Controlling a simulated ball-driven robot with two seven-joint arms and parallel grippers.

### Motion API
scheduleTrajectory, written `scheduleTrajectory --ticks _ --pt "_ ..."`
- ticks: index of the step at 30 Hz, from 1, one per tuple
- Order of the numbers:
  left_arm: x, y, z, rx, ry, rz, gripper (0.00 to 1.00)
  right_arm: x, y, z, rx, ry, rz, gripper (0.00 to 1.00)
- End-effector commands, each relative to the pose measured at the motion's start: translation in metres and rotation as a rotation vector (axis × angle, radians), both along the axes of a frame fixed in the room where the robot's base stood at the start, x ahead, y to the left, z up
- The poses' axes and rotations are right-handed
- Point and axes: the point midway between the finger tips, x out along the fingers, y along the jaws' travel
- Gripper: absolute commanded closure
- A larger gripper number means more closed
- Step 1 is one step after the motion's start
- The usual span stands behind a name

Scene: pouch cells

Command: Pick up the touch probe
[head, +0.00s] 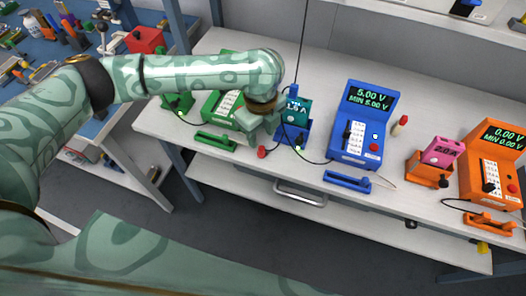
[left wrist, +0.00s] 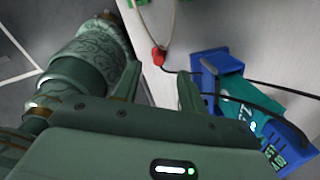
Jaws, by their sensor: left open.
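A small red piece (head: 262,152), likely the touch probe's grip, lies near the table's front edge, left of the blue stand. In the left wrist view the red piece (left wrist: 158,57) shows just beyond the gap between my fingers, with a pale cord above it and a dark cable beside it. My left gripper (head: 256,125) is open and empty above the table, just behind the red piece in the head view. Its two fingers (left wrist: 158,90) also show in the left wrist view. I cannot tell whether it touches anything. My right gripper is not in view.
A teal cell (head: 296,110) stands in the blue stand (head: 293,133), close right of my gripper. A blue meter (head: 362,120), blue rest (head: 346,182), pink cell (head: 443,151) and orange meter (head: 495,160) lie further right. A green rest (head: 215,141) is to the left. Dark cables cross the table.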

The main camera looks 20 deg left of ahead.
Motion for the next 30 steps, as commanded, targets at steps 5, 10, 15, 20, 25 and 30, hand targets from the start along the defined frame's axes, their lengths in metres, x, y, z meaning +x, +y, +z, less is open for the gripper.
scheduleTrajectory --ticks 5,10,15,20,25,30 --pt "0.0 0.0 -0.012 -0.001 0.0 0.001 0.58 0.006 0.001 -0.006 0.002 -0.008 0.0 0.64" --pt "-0.001 -0.002 -0.038 -0.002 0.005 0.0 0.58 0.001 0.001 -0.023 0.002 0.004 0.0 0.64" --pt "-0.001 -0.002 -0.062 -0.001 0.003 0.0 0.58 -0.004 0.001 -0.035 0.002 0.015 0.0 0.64" --pt "-0.001 -0.002 -0.06 0.0 -0.002 0.0 0.58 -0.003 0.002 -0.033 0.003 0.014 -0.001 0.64" --pt "-0.001 -0.002 -0.059 0.0 -0.002 0.0 0.89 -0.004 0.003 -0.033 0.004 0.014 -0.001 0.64" --pt "-0.001 -0.002 -0.059 0.0 -0.002 0.0 1.0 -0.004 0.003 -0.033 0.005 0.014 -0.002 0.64"
